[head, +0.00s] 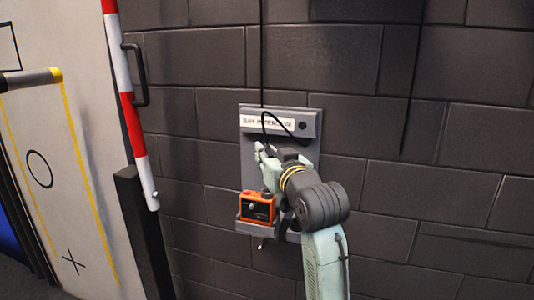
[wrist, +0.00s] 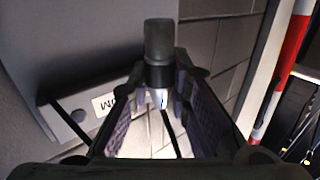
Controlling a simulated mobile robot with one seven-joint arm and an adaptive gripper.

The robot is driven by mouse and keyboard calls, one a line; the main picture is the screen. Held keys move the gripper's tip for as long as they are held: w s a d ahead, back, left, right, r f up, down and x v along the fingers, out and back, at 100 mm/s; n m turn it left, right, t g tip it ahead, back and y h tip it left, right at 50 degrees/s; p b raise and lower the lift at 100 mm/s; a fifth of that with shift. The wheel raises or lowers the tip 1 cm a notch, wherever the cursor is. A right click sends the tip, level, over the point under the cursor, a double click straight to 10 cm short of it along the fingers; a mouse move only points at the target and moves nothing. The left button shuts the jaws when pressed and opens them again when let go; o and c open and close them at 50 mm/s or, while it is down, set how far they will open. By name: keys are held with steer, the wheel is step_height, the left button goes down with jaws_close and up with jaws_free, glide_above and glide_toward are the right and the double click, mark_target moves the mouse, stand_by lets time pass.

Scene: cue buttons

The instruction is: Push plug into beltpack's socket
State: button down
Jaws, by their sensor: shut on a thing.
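The orange beltpack (head: 257,208) sits in a grey holder low on the wall panel, in the head view. Its socket cannot be made out. My gripper (head: 263,151) is above the beltpack, in front of the panel. In the wrist view my gripper (wrist: 163,92) is shut on the plug (wrist: 160,42), a dark cylinder with a silver part between the fingers. The plug is apart from the beltpack. In the head view I cannot make out the plug clearly at the fingers.
The grey panel (head: 248,160) with a white label (head: 268,123) is on a dark block wall. A black cable (head: 262,60) hangs from above and loops near my gripper. A red and white pole (head: 132,110) stands left. The wall to the right is mostly bare.

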steer(key=shift+f+b, duration=1.5)
steer(key=shift+f, duration=0.5)
steer(key=shift+r, duration=0.2)
steer(key=shift+f+b, duration=0.4)
steer(key=shift+f, duration=1)
stand_by(0.8)
steer(key=c, duration=1.4)
jaws_free()
